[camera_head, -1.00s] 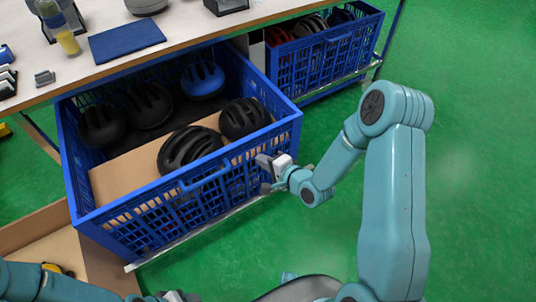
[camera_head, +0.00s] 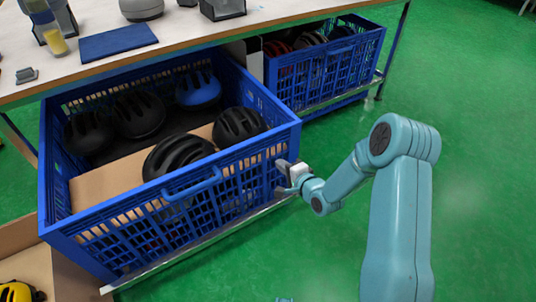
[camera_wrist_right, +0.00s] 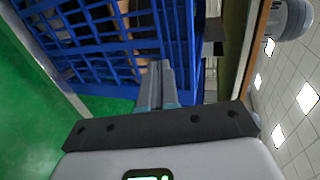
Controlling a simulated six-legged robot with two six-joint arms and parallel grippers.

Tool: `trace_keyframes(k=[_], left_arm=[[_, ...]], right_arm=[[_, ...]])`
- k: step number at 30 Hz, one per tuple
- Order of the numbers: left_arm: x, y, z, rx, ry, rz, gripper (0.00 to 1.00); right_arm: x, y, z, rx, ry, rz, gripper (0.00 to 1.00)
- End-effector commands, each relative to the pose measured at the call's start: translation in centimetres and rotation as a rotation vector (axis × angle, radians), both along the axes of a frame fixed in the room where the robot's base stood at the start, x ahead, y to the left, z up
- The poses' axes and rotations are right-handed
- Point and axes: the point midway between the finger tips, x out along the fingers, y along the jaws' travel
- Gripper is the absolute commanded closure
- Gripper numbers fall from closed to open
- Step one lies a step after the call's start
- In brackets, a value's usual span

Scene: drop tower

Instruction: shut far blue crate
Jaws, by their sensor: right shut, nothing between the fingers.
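Two blue lattice crates are in the head view. The larger, nearer one (camera_head: 245,165) stands well out from under the table, open at the top, with a handle on its front. The other blue crate (camera_head: 330,72) is farther off at the back right, mostly beneath the table edge. My right gripper (camera_head: 284,176) is shut and empty at the front wall of the nearer crate, close to its right corner. In the right wrist view its closed fingers (camera_wrist_right: 157,88) point at the lattice (camera_wrist_right: 110,45); contact cannot be told. My left gripper is out of view.
The nearer crate holds black helmets (camera_head: 178,153), a blue helmet (camera_head: 198,88) and cardboard. A white table (camera_head: 215,35) carries a blue mat (camera_head: 118,42). A cardboard box (camera_head: 28,245) with a yellow helmet is at lower left. Green floor (camera_head: 480,150) is free on the right.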

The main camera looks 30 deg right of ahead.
Motion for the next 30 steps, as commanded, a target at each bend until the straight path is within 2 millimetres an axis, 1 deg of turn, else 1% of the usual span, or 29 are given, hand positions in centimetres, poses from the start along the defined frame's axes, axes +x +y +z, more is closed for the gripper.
trace_keyframes(k=[1,6,12,15,18,30], left_arm=[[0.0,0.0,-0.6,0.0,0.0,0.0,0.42],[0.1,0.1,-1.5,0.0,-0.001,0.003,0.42],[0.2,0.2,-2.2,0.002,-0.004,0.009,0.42],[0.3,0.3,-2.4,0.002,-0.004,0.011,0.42],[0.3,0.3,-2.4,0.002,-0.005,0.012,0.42],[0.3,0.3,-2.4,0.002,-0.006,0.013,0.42]], right_arm=[[1.1,0.1,-0.6,-0.002,-0.003,0.004,1.0],[4.6,0.0,-1.8,-0.001,-0.002,0.003,1.0],[7.7,0.0,-1.8,-0.002,-0.002,0.005,1.0],[8.5,-0.1,-1.7,0.0,-0.001,0.003,1.0],[8.9,-0.1,-1.7,0.001,0.0,0.002,1.0],[9.0,-0.1,-1.6,0.0,0.0,0.003,1.0]])
